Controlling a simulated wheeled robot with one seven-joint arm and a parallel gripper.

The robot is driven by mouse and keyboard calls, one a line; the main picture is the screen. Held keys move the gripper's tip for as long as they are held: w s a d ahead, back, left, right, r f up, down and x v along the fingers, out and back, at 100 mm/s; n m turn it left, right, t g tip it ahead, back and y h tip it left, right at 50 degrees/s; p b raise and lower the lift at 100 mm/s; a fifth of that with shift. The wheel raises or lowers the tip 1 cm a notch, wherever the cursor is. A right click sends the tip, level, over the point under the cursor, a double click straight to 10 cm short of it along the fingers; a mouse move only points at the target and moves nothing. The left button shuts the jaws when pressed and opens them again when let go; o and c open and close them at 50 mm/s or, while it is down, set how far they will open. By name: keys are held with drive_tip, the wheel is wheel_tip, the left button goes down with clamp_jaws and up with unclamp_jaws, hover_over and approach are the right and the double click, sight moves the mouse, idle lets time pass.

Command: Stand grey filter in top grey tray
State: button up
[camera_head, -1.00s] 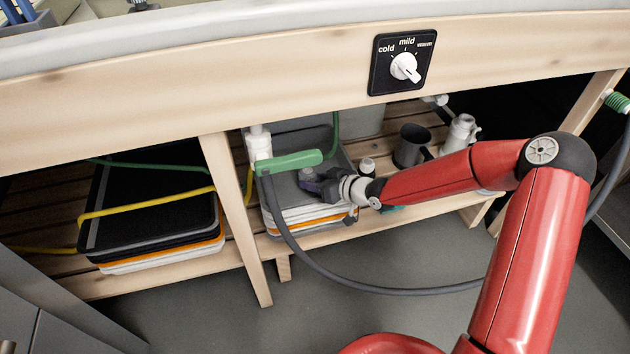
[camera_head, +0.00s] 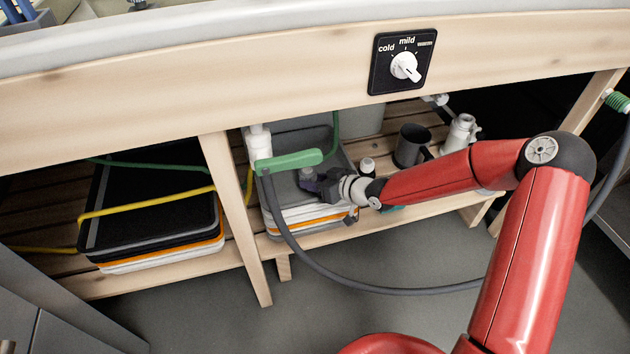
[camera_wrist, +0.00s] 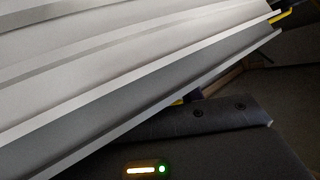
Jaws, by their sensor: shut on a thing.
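The top grey tray (camera_head: 285,183) lies on a stack of trays on the slatted shelf under the bench. My gripper (camera_head: 312,184) is inside this tray's outline, near its right side, with the arm coming in from the right. It is shut on a small greyish thing (camera_head: 306,173), which I take to be the grey filter. Most of it is hidden by the fingers, and I cannot tell whether it touches the tray floor. In the wrist view the tray's ridged grey surface (camera_wrist: 110,70) fills the upper left. The fingertips are mostly hidden there.
A dark mug (camera_head: 411,146) and a white bottle (camera_head: 460,133) stand to the right. A wooden post (camera_head: 235,215) separates the black tray (camera_head: 150,205) at left.

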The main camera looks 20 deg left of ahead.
drive_tip(key=o, duration=1.1)
drive_tip(key=shift+c, duration=0.2)
drive_tip(key=shift+d, duration=0.15)
drive_tip(key=shift+p+v, duration=2.65)
drive_tip(key=shift+v, duration=1.2)
drive_tip(key=shift+r, duration=0.1)
drive_tip(key=shift+s, duration=0.1)
drive_tip(key=p+v, duration=0.1)
drive_tip(key=v, duration=0.6)
drive_tip(key=shift+d+r, duration=0.2)
drive_tip(key=shift+d, duration=0.1)
